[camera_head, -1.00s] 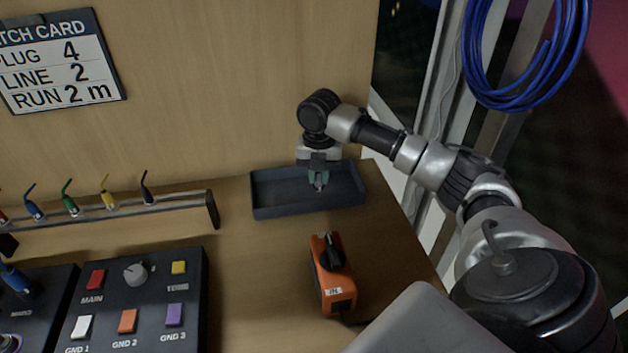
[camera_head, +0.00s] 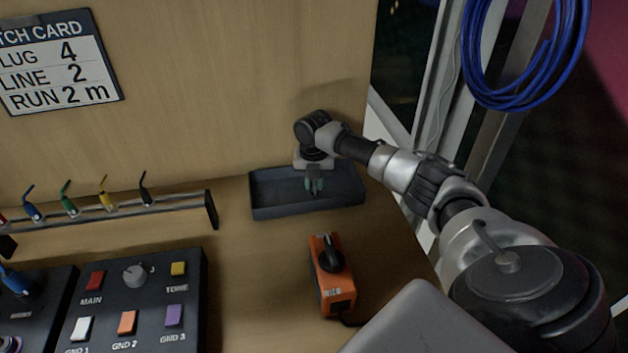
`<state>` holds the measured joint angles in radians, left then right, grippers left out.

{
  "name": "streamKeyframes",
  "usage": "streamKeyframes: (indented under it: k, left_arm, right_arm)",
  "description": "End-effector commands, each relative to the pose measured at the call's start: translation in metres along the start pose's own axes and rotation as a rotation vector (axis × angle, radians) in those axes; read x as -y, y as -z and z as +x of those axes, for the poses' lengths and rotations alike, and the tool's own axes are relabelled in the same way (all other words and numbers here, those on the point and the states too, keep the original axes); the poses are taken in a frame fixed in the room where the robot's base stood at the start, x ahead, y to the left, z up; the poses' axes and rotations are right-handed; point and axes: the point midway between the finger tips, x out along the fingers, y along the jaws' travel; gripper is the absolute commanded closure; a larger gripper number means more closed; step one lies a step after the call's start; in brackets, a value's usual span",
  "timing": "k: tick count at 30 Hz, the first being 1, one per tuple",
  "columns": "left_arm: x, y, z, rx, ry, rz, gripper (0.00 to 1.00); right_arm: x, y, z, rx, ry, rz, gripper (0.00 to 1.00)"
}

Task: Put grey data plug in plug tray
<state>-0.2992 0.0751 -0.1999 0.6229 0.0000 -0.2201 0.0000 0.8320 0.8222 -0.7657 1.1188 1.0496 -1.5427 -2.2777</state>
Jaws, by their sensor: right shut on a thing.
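The plug tray (camera_head: 270,207) is a dark, shallow rectangular tray at the back right of the wooden desk, against the wall. My right gripper (camera_head: 315,192) points down inside the tray's outline, low over its floor. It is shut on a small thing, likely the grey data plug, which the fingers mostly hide. I cannot tell whether the plug touches the tray floor. My left gripper is not in view.
An orange device (camera_head: 331,280) with a black knob stands in front of the tray. A rack (camera_head: 212,210) with several coloured plugs is on the left. A black button panel (camera_head: 150,300) lies front left. A blue cable coil (camera_head: 520,100) hangs upper right.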

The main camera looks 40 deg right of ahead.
Motion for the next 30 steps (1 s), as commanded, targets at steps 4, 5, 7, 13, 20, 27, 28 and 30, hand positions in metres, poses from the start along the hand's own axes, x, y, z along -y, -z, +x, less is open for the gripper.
streamKeyframes:
  k: [4,5,7,13,20,27,28,30]
  left_arm:
    - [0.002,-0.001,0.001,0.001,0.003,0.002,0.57]
    - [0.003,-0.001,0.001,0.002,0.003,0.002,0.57]
    - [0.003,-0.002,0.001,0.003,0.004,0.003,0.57]
    - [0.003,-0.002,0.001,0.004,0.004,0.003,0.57]
    - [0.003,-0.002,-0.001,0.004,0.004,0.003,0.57]
    - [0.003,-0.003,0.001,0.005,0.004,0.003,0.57]
    - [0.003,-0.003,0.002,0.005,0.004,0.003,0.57]
    - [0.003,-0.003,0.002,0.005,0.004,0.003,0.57]
  right_arm:
    - [0.0,0.0,0.003,0.0,0.0,0.001,1.0]
    - [0.0,0.0,0.004,0.0,0.0,0.001,1.0]
    - [0.0,0.0,0.002,0.0,0.0,0.001,0.71]
    - [0.0,0.0,0.002,0.0,0.0,0.001,0.56]
    - [0.0,0.0,-0.002,0.001,-0.001,0.0,0.56]
    - [0.0,-0.001,-0.04,0.005,-0.003,0.001,0.56]
    - [0.0,-0.001,-0.047,0.004,-0.003,0.001,0.56]
    - [0.0,-0.001,-0.063,0.004,-0.003,0.0,0.56]
